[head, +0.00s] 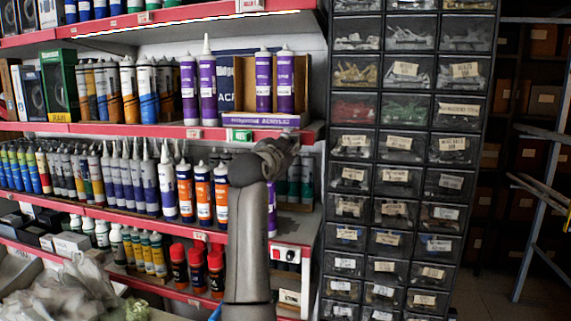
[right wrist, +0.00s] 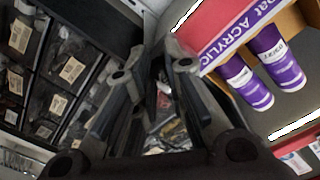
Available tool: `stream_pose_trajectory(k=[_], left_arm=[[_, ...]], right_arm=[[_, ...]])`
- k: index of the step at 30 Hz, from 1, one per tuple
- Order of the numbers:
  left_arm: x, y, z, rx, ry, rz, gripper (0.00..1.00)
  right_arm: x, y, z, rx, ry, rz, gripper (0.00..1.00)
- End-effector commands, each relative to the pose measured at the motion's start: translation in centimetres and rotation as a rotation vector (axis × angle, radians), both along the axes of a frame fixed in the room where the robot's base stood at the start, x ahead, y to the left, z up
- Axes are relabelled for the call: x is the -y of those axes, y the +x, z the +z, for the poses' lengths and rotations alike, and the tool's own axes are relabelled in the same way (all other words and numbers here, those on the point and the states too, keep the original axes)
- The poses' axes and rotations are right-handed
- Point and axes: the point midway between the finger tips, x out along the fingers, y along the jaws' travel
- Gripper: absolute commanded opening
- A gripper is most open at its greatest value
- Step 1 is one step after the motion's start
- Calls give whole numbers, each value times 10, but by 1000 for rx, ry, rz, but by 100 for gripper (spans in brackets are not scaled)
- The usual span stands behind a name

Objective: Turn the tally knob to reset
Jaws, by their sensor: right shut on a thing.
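A small white unit (head: 285,254) with a red patch and a dark round spot sits on the lower right shelf edge. It looks like the tally with its knob, but it is too small to be sure. My right gripper (head: 284,147) is well above it, in front of the right end of the upper red shelf edge. In the right wrist view the fingers (right wrist: 158,112) are close to that red edge. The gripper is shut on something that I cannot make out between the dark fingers. My left gripper is not in view.
Purple tubes (head: 285,80) stand on the upper shelf (head: 160,130) behind the gripper. Orange tubes (head: 203,195) and red-capped bottles (head: 196,268) stand below. A tall drawer cabinet (head: 408,150) rises close on the right. Crumpled grey cloth (head: 75,292) lies at bottom left.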

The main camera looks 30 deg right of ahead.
Motion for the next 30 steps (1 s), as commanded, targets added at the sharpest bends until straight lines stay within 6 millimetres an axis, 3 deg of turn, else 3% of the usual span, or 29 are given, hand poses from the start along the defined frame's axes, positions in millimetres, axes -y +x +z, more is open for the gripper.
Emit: stream_pose_trajectory(k=[3,12,30], left_arm=[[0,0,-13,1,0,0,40],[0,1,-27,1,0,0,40],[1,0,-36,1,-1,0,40]], right_arm=[[-1,0,-2,87,72,2,0],[0,0,-1,297,253,0,0],[0,0,0,556,475,0,0]])
